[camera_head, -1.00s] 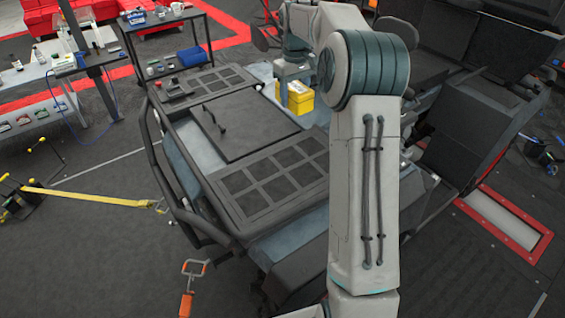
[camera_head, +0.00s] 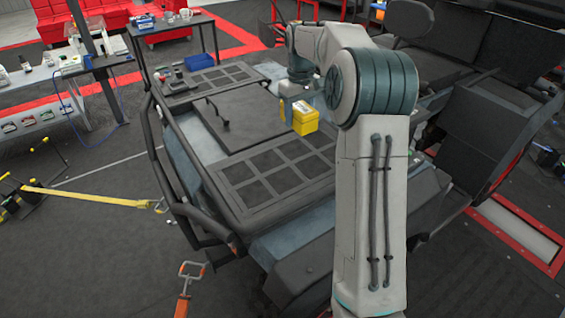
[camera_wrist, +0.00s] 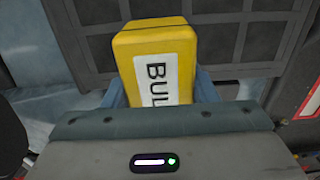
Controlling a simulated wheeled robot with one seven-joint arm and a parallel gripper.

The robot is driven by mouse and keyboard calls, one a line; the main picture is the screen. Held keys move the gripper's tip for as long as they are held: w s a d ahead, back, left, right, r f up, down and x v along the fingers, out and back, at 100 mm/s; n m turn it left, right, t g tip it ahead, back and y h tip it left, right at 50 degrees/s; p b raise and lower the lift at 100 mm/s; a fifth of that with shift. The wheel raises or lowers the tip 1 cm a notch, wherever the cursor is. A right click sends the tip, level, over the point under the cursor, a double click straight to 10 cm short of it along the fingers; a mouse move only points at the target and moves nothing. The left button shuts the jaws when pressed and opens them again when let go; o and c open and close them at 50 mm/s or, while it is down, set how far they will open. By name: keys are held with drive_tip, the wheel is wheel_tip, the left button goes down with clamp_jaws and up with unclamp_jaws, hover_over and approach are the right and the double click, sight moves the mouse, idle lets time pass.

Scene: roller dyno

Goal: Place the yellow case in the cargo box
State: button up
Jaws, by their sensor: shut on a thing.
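The yellow case (camera_head: 304,120) has a white label and a dark seam, and hangs in my gripper (camera_head: 299,106) at the right side of the vehicle's front deck. In the wrist view the case (camera_wrist: 160,62) sits between the two blue-grey fingers of my gripper (camera_wrist: 160,92), its label reading "BUL". The gripper is shut on it. The case appears held above the deck; the exact gap is hard to tell. A dark square lid (camera_head: 243,117) with a handle lies flat and closed on the deck. I cannot tell whether the cargo box is under it.
A panel of dark square grilles (camera_head: 275,180) lies on the near deck. A black tube bumper (camera_head: 170,165) runs along the deck's left edge. A yellow strap (camera_head: 85,197) stretches across the floor at left.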

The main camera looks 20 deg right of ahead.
drive_tip(key=p, duration=0.1)
hover_over(274, 171)
wheel_tip(274, 171, down, 6)
drive_tip(key=shift+w+f, duration=0.1)
drive_tip(key=shift+f, duration=0.05)
drive_tip(key=shift+f+p, duration=0.55)
drive_tip(key=shift+f, duration=1.4)
drive_tip(key=shift+f, duration=0.15)
drive_tip(key=o, duration=1.1)
